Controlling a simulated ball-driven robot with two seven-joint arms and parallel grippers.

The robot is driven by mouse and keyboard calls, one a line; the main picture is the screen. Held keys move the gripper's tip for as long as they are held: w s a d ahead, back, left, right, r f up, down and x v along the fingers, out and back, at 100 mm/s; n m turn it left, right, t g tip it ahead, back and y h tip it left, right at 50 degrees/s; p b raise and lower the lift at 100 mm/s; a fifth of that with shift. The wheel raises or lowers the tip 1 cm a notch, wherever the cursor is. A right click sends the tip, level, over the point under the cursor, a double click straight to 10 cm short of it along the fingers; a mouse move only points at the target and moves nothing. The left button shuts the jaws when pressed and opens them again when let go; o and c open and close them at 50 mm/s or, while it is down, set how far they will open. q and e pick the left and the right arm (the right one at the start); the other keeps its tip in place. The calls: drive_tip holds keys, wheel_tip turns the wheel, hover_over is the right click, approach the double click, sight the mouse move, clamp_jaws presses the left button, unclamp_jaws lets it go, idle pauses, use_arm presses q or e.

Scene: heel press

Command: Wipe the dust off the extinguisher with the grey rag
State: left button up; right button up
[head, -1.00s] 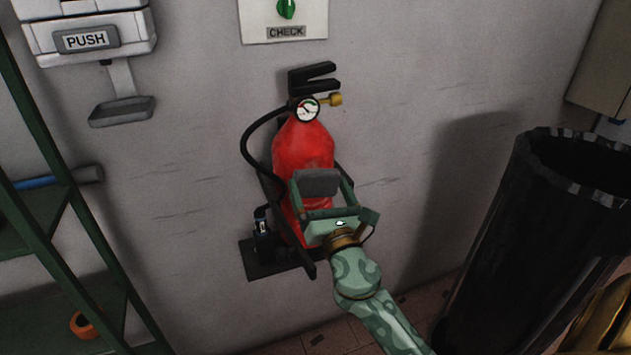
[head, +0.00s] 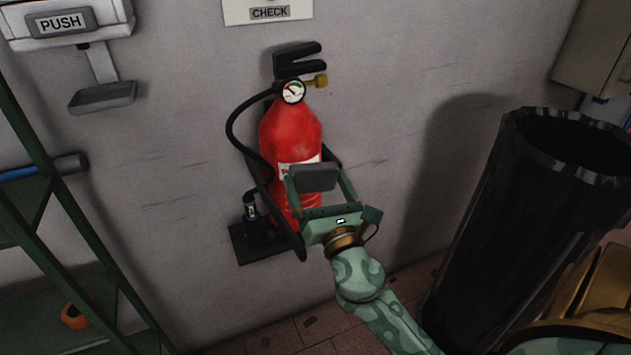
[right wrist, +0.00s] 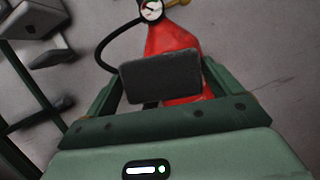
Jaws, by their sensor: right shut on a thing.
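The red extinguisher (head: 291,133) stands upright in a dark wall bracket, with a gauge, black handle and hose at its top. Pale dusty patches show on its upper body. My right gripper (head: 316,181) is shut on the grey rag (head: 316,177), in front of the extinguisher's lower half. The rag covers part of a white label; I cannot tell whether it touches the surface. In the right wrist view the rag (right wrist: 160,76) sits between the fingers, with the red body (right wrist: 168,40) behind it. My left gripper is not in view.
A black bin (head: 480,220) stands to the right, with brassy objects beside it. A green shelf (head: 75,215) with a blue-ended tube and an orange roll is at left. A PUSH dispenser (head: 62,24) and a CHECK sign (head: 269,13) are on the wall.

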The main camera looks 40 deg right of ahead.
drive_tip(key=shift+w, duration=0.1)
idle(0.3)
drive_tip(key=shift+w+d, duration=0.25)
drive_tip(key=shift+w, duration=0.8)
drive_tip(key=shift+w+d, duration=0.25)
drive_tip(key=shift+w, duration=0.8)
drive_tip(key=shift+w+d, duration=0.25)
drive_tip(key=shift+w, duration=0.8)
drive_tip(key=shift+w+d, duration=0.25)
drive_tip(key=shift+w, duration=0.75)
drive_tip(key=shift+s+d, duration=0.3)
drive_tip(key=shift+d, duration=0.6)
drive_tip(key=shift+s+d, duration=0.25)
drive_tip(key=shift+d, duration=0.65)
drive_tip(key=shift+w+d, duration=0.1)
drive_tip(key=shift+d, duration=0.1)
drive_tip(key=shift+w+a+r, duration=0.1)
drive_tip(key=shift+w+a, duration=0.15)
drive_tip(key=shift+a, duration=0.75)
drive_tip(key=shift+w+a, duration=0.25)
drive_tip(key=shift+a, duration=0.7)
